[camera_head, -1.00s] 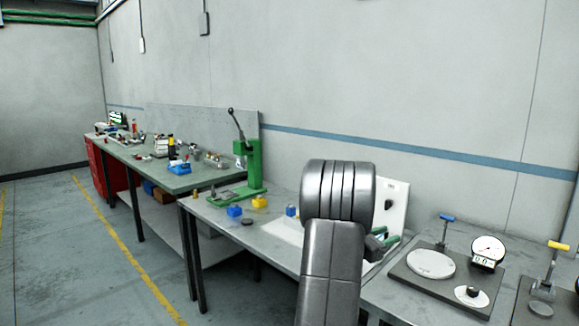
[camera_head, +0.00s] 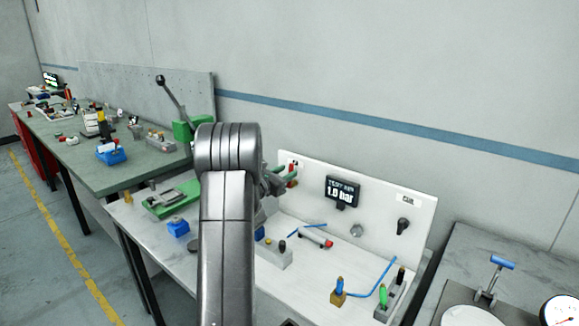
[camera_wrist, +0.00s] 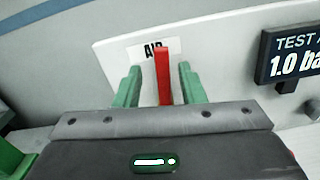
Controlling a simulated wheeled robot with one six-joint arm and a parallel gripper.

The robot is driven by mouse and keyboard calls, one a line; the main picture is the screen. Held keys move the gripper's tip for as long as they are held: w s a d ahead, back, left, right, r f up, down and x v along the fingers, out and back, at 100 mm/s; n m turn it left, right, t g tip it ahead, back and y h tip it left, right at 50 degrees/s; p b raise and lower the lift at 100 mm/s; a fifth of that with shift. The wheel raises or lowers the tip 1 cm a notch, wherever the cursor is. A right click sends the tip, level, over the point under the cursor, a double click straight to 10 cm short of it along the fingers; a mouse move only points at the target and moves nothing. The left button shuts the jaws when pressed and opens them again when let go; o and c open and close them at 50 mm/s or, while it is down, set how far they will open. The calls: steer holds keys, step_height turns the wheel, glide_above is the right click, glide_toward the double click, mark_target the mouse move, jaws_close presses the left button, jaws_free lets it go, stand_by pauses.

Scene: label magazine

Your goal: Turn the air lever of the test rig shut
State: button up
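The red air lever (camera_wrist: 163,75) stands upright in the wrist view, just below the "AIR" label (camera_wrist: 146,50) on the white panel. My gripper (camera_wrist: 160,80) has its two green fingers apart, one on each side of the lever, with a visible gap on both sides. In the head view the red lever (camera_head: 292,169) shows at the left end of the test rig panel (camera_head: 385,185), beside my gripper (camera_head: 284,174), which my arm partly hides. The rig's display (camera_head: 342,191) reads 1.0 bar; it also shows cut off in the wrist view (camera_wrist: 292,52).
The rig's bench holds a red-ended cylinder (camera_head: 316,238), blue tubing (camera_head: 376,278), a brass fitting with a blue top (camera_head: 339,293) and a black knob (camera_head: 403,226) on the panel. A green press (camera_head: 188,128) stands to the left, and another bench with a gauge (camera_head: 560,310) to the right.

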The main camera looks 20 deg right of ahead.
mark_target(290, 170)
steer(key=shift+x, duration=1.05)
steer(key=shift+w+d+p, duration=0.15)
steer(key=shift+d+p, duration=0.15)
steer(key=shift+d, duration=0.2)
steer(key=shift+r, duration=0.1)
jaws_close()
